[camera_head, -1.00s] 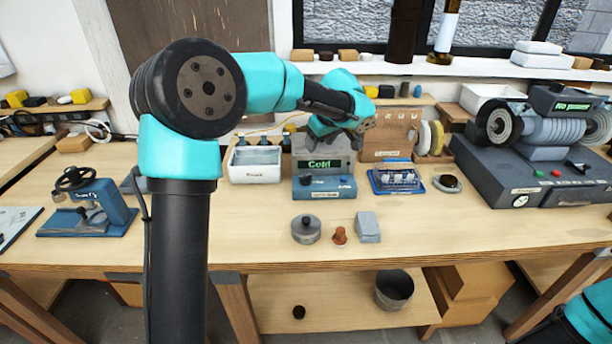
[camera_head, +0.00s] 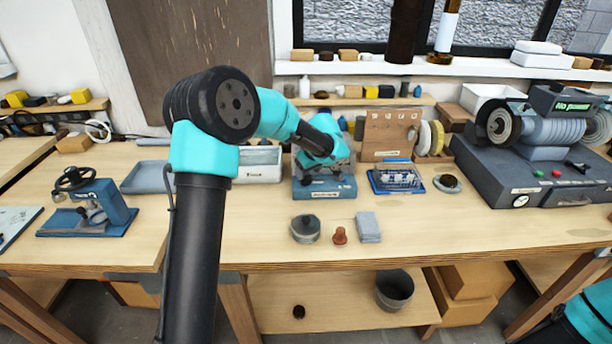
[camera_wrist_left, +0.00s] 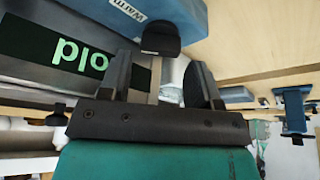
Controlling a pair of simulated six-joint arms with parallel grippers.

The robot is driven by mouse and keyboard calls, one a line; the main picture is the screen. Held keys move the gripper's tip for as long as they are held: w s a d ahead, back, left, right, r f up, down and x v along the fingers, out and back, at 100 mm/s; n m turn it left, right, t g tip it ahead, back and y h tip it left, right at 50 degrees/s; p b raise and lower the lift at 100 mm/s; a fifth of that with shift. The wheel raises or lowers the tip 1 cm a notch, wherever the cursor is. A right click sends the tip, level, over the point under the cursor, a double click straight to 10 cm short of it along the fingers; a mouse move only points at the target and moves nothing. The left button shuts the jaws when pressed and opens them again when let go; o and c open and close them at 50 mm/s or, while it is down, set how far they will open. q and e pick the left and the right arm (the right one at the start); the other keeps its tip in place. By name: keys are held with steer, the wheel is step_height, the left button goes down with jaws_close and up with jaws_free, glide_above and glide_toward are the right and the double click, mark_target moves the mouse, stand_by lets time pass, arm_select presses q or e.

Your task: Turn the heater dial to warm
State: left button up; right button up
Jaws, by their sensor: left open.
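The heater (camera_head: 325,190) is a blue base with a grey upper part, at the back middle of the bench. My left gripper (camera_head: 318,170) is over its front and hides its display and dial in the head view. In the left wrist view the display (camera_wrist_left: 65,50) appears upside down, with green letters reading "old"; a finger covers the rest. The black dial (camera_wrist_left: 160,40) sticks out from the heater's blue front. My right gripper is out of view.
A white bin (camera_head: 258,165) stands left of the heater. A blue tray of small parts (camera_head: 396,178) is on its right. A grey round pot (camera_head: 305,229), a brown knob-like piece (camera_head: 339,236) and a grey block (camera_head: 367,227) stand in front. A grinder (camera_head: 550,150) is at right.

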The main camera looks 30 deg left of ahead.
mark_target(306, 177)
arm_select(q)
steer(key=shift+x, duration=1.55)
steer(key=c, duration=0.6)
steer(key=shift+c, duration=0.2)
steer(key=shift+m, duration=0.4)
steer(key=shift+m+t+h, duration=0.3)
steer(key=shift+m+t, duration=0.1)
steer(key=shift+m, duration=0.7)
steer(key=shift+a+m+t+h, duration=0.1)
steer(key=shift+m+t+h, duration=0.5)
steer(key=shift+m, duration=1.3)
